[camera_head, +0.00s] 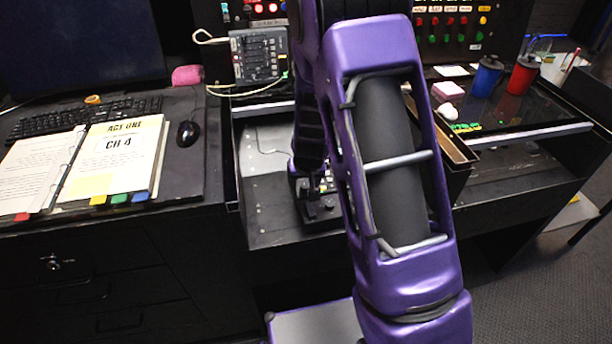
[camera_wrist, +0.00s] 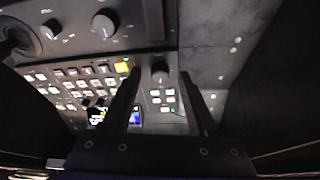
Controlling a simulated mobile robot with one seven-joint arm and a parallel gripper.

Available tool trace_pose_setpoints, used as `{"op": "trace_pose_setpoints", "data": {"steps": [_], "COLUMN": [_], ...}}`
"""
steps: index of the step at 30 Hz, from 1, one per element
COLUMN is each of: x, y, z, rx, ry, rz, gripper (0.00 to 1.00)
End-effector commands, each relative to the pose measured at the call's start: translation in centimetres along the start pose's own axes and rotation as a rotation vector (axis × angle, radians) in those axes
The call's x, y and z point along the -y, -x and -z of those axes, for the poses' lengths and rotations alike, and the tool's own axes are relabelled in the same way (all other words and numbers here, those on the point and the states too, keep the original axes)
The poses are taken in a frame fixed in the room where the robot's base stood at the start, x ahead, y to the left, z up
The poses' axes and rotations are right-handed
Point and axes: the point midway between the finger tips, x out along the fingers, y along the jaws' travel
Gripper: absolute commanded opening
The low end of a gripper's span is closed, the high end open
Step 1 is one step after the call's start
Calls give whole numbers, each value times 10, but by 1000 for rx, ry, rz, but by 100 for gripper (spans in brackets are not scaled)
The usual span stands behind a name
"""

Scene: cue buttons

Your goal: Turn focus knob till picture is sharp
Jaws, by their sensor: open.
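My gripper (camera_wrist: 161,74) is open above a dark control panel in the wrist view. A small round knob (camera_wrist: 160,72) shows in the gap between its fingertips; I cannot tell whether they touch it. No label that I can read says which is the focus knob. In the head view my purple arm hides much of the console (camera_head: 267,205).
Lit buttons (camera_wrist: 60,90) and a dark joystick (camera_wrist: 15,40) lie left of my gripper. On the left desk are an open binder (camera_head: 110,155), a mouse (camera_head: 188,133) and a keyboard (camera_head: 75,115). Blue (camera_head: 487,76) and red (camera_head: 522,74) cups stand at the right.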

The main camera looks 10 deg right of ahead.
Motion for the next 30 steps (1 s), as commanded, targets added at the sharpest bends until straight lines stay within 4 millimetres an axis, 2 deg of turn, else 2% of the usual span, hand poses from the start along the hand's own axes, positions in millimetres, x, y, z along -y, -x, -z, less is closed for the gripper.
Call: {"op": "trace_pose_setpoints", "data": {"steps": [5,18,24,30], "x": [1,2,1,0], "y": [26,134,163,172], "z": [2,3,2,0], "rx": [-4,-5,-3,0], "ry": [0,2,1,-1], "rz": [1,3,2,0], "gripper": [60,60,60,60]}}
